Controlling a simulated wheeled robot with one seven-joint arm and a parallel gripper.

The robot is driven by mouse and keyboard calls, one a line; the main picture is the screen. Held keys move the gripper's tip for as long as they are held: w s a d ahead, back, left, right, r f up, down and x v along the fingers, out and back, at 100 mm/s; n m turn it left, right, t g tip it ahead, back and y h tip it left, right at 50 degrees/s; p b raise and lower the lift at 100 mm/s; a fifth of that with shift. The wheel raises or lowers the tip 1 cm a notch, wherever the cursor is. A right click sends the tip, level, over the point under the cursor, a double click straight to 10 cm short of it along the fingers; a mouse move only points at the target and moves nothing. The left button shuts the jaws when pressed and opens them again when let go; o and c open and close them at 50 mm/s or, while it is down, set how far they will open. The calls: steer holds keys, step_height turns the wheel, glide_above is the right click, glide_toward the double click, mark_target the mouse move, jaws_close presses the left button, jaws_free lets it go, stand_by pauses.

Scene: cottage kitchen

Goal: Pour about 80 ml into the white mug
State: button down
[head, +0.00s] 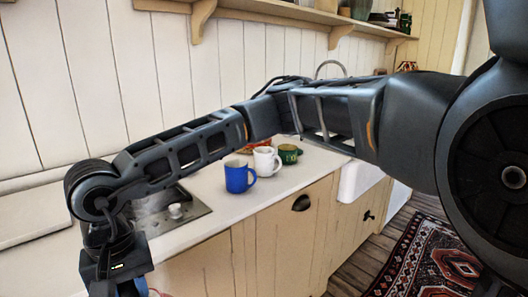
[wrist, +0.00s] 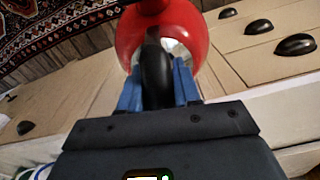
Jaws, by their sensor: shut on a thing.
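The white mug (head: 265,161) stands upright on the counter in the head view, between a blue mug (head: 238,177) and a green mug (head: 288,154). In the wrist view, my gripper (wrist: 158,88) has its blue fingers closed on the black handle of a red kettle-like vessel (wrist: 190,28). Its spout and contents cannot be made out. In the head view my gripper (head: 134,288) is at the bottom left edge, well left of and nearer than the mugs; only a sliver of red shows beside it.
A hob (head: 185,217) is set into the counter (head: 215,203) left of the mugs. A white sink (head: 357,181) lies to the right. Wooden cupboard fronts (head: 290,235) with dark handles are below. A patterned rug (head: 430,255) covers the floor. A shelf (head: 290,13) runs above.

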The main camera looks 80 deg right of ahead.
steer(key=w+a+f+n, duration=0.5)
steer(key=a+f+n, duration=0.3)
steer(key=f, duration=0.5)
steer(key=shift+w+a+n, duration=0.2)
steer(key=shift+a+n, duration=0.1)
steer(key=shift+d+r, duration=0.1)
steer(key=shift+r, duration=0.05)
